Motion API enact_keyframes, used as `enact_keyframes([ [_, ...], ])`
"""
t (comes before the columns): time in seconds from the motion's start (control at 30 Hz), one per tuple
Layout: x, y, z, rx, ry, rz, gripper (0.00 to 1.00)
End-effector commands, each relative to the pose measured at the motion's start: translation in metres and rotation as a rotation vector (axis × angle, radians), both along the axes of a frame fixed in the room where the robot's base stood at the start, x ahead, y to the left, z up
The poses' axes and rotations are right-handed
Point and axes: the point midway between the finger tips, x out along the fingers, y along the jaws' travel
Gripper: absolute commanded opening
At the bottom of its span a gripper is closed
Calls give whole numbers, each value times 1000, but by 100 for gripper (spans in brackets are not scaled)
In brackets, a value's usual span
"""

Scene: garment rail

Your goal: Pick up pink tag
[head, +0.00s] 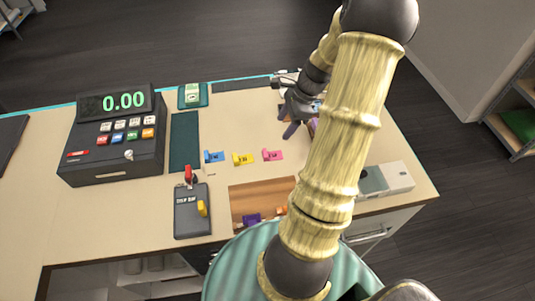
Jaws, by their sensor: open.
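The pink tag (272,155) lies on the counter (235,110), at the right end of a row with a yellow tag (243,159) and a blue tag (214,157). My gripper (287,134) is above the counter, up and slightly right of the pink tag in the head view, and apart from it as far as I can tell. Its dark fingers are open, and nothing shows between them. My arm hides part of the counter to the right of the gripper.
A cash register (115,135) stands at the left. A dark card device (192,212) with red and yellow pieces and a brown wooden tray (262,194) with small items lie nearer. A white-and-grey box (398,178) stands at the right. The counter around the gripper's left is clear.

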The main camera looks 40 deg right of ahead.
Motion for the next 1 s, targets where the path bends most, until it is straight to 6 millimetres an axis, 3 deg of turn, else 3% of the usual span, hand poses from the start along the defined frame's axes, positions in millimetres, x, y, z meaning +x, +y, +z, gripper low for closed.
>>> enact_keyframes([
  [0.53, 15, 30, -78, 3, 1, 2, 62],
  [1.0, 17, 32, -87, 0, 0, 1, 62],
])
